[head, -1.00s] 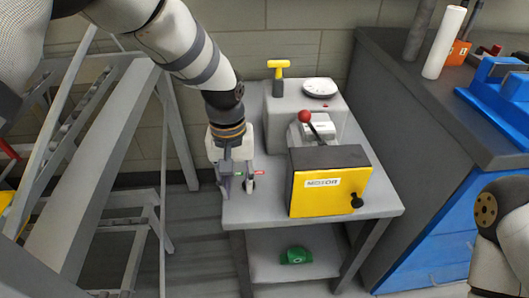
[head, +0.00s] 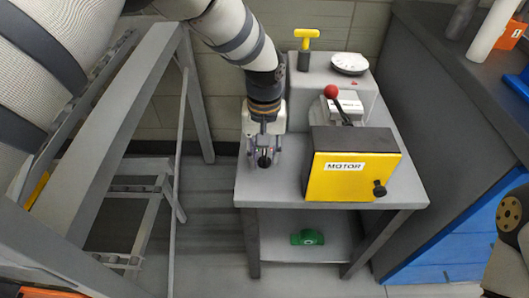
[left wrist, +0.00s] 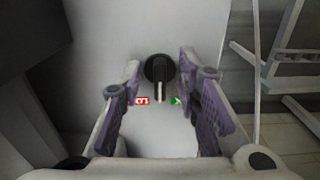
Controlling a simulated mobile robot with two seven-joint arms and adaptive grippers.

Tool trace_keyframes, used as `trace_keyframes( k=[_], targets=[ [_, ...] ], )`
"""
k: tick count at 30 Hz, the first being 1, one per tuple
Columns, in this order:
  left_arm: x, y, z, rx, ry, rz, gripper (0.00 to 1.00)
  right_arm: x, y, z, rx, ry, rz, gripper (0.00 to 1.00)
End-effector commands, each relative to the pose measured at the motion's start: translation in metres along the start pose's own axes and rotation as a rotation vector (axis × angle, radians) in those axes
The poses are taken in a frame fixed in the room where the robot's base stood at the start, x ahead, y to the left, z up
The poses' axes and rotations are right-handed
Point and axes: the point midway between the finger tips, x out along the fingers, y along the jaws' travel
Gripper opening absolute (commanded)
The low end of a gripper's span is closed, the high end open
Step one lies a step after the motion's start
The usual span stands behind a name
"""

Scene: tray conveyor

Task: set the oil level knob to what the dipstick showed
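A black round knob (left wrist: 160,69) with a raised bar and a pale pointer line shows in the left wrist view. The line points down the picture, between a small red label (left wrist: 142,101) and a green label (left wrist: 176,100). My left gripper (head: 264,158) is over the left part of the grey table. In the left wrist view its fingers (left wrist: 160,85) are open, one on each side of the knob, apart from it. A yellow T-handle (head: 306,34), which looks like the dipstick, stands upright in a dark tube at the back. My right gripper is not in view.
A yellow box marked MOTOR (head: 345,177), with its own black knob (head: 379,188), stands right of my gripper. Behind it are a red-balled lever (head: 331,91) and a white dial (head: 349,63). A green object (head: 307,237) lies on the lower shelf. A grey frame (head: 125,120) stands left.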

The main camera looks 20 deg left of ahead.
Motion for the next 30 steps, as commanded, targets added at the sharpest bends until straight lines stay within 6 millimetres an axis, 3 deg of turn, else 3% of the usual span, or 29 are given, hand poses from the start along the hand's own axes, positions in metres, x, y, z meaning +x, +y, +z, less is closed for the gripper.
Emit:
trace_keyframes(
  k=[3,7,20,30],
  targets=[
    [-0.001,0.000,0.000,0.000,0.000,0.000,0.28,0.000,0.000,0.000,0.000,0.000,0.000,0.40],
    [-0.001,0.000,0.000,0.001,0.000,0.000,0.00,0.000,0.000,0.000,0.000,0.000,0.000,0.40],
    [-0.001,0.000,0.000,0.046,0.000,0.000,0.00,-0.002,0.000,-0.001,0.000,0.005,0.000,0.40],
    [-0.002,-0.002,0.000,0.288,0.000,0.000,0.00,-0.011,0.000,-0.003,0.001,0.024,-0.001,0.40]
  ],
)
